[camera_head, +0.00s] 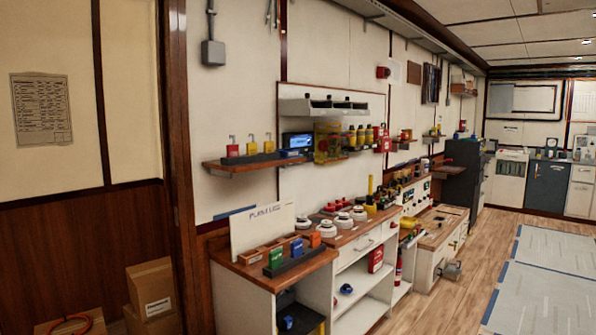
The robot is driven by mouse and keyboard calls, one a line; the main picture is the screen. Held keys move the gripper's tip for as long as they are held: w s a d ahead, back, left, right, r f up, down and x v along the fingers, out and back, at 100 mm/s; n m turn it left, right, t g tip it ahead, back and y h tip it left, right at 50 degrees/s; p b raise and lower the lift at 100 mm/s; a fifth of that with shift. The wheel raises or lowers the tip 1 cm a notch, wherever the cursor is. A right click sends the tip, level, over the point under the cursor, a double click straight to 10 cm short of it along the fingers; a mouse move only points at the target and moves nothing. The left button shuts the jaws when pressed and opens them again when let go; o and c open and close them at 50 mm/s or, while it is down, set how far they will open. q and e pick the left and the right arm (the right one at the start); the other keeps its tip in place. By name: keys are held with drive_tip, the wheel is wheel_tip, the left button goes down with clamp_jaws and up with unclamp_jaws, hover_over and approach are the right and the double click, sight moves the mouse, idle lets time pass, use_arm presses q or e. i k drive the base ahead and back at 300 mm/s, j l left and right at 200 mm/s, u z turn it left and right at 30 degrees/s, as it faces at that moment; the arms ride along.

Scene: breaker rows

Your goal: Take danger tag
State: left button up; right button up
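I cannot clearly pick out a danger tag at this distance. On the wall shelf (240,168), a red padlock-like item (232,150) and two yellow ones (252,146) stand in a dark rack. On the near wooden counter, a green item (276,258), a blue item (297,247) and an orange item (315,239) stand in a dark holder. A red item (382,141) is at the right end of the upper shelf. Neither of my grippers is in view.
A white board (262,229) with handwriting leans at the back of the counter. White domed items (342,220) stand farther along. Cardboard boxes (152,290) sit at lower left beside a wooden door frame (178,150). The wood floor (437,305) is clear beside blue-edged mats (545,285).

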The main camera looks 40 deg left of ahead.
sight(233, 150)
drive_tip(key=i+u, duration=0.3)
drive_tip(key=i, duration=0.25)
drive_tip(key=i+u, duration=0.3)
drive_tip(key=i, duration=0.3)
drive_tip(key=i+j+u, duration=0.4)
drive_tip(key=i, duration=0.35)
drive_tip(key=i+j+u, duration=0.2)
drive_tip(key=i+j, duration=0.2)
drive_tip(key=j, duration=0.2)
